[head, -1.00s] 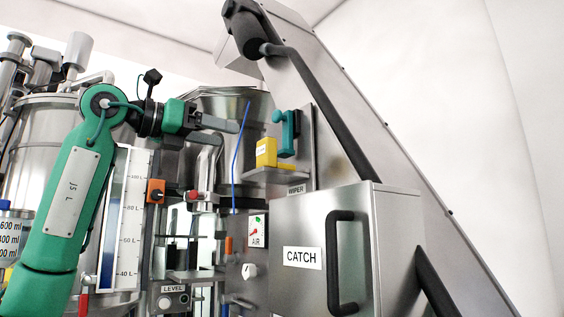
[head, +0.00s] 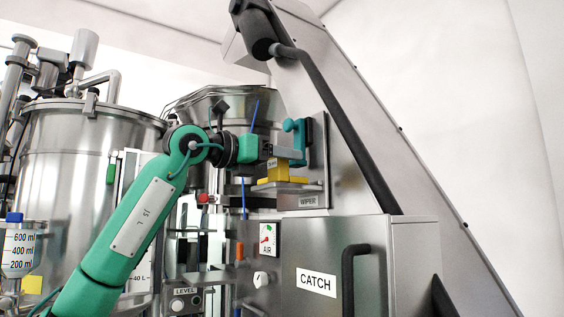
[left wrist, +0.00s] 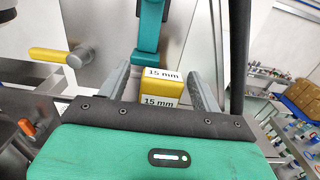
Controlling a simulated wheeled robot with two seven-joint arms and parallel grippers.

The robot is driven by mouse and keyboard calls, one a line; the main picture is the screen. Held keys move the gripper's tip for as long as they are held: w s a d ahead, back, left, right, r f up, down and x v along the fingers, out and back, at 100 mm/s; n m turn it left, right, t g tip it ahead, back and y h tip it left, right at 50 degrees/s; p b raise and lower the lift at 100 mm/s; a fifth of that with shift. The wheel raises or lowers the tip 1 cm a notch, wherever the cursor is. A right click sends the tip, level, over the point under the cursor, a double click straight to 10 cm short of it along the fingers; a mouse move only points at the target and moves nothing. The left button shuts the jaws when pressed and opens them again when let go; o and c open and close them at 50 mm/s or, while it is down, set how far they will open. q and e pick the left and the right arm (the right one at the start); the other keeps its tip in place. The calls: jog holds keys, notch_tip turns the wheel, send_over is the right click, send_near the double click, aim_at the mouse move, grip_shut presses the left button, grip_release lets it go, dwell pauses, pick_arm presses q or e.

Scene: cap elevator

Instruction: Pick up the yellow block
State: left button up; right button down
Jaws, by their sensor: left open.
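The yellow block (head: 277,172) sits on the small metal shelf above the WIPER label. In the left wrist view the yellow block (left wrist: 157,89) shows two white "15 mm" labels. My left gripper (head: 283,154) is at the block in the head view. In the left wrist view its two grey fingers (left wrist: 160,78) stand open, one on each side of the block, with a gap visible on both sides. The fingers partly cover the block in the head view. My right gripper is not in view.
A teal handled tool (head: 300,138) stands right behind the block, close to it. The metal shelf (head: 308,188) juts from the machine's panel. The CATCH box (head: 330,262) with a black handle is below right. A large steel tank (head: 75,170) stands at left.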

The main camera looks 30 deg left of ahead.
pick_arm(q)
jog(key=shift+w+d, duration=0.3)
jog(key=shift+w, duration=0.3)
jog(key=shift+s, duration=0.2)
jog(key=shift+c, duration=1.3)
jog(key=shift+w, duration=0.1)
jog(key=c, duration=0.9)
jog(key=shift+o, duration=0.2)
jog(key=shift+r, duration=0.15)
